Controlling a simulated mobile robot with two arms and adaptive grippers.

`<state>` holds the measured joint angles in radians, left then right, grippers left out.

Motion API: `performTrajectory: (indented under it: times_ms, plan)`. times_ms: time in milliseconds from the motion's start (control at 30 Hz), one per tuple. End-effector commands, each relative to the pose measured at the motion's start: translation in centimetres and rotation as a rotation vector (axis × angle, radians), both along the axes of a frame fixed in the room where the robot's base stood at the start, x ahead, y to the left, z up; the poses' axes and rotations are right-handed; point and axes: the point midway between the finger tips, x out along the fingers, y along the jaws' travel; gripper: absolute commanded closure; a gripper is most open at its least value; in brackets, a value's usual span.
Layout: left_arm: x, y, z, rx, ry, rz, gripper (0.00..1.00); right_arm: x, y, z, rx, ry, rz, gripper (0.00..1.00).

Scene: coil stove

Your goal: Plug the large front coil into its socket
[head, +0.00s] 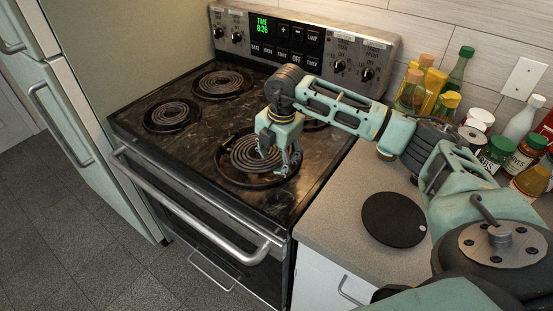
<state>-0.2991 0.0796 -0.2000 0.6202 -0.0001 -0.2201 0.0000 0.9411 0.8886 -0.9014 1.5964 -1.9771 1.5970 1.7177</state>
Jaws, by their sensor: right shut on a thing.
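The large front coil (246,158) is a dark spiral at the front right of the stove top. It lies over its round dark drip pan (226,172). My right gripper (281,168) reaches down from above and is shut on the right part of the coil. The gripper hides part of the coil's right side. The socket and the coil's plug end cannot be made out, so I cannot tell whether they touch. My left gripper is not in view.
Two more coils sit at the front left (172,115) and back left (221,84). My right arm largely hides the back right burner. A black disc (393,219) lies on the counter (345,205). Several bottles (455,75) and jars stand at the right by the wall.

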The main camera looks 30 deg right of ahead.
Motion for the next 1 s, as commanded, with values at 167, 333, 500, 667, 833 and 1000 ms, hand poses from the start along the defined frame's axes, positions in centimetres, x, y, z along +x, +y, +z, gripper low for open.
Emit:
performTrajectory:
  times_ms: [167,333,500,667,833,1000]
  plan:
    - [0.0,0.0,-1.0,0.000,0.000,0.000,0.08,0.4,0.3,-1.2,0.013,-0.027,-0.001,1.00]
    - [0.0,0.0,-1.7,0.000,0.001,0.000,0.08,0.7,0.4,-1.3,0.026,-0.058,-0.003,1.00]
    - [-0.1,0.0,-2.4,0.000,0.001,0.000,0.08,1.0,0.5,-1.4,0.037,-0.084,-0.006,1.00]
    - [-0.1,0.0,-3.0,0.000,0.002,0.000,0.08,1.3,0.5,-1.5,0.048,-0.110,-0.005,1.00]
    - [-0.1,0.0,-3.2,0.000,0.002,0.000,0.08,1.5,0.5,-1.3,0.054,-0.127,-0.006,1.00]
    - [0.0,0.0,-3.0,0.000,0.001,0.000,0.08,1.5,0.6,-1.1,0.056,-0.127,-0.005,1.00]
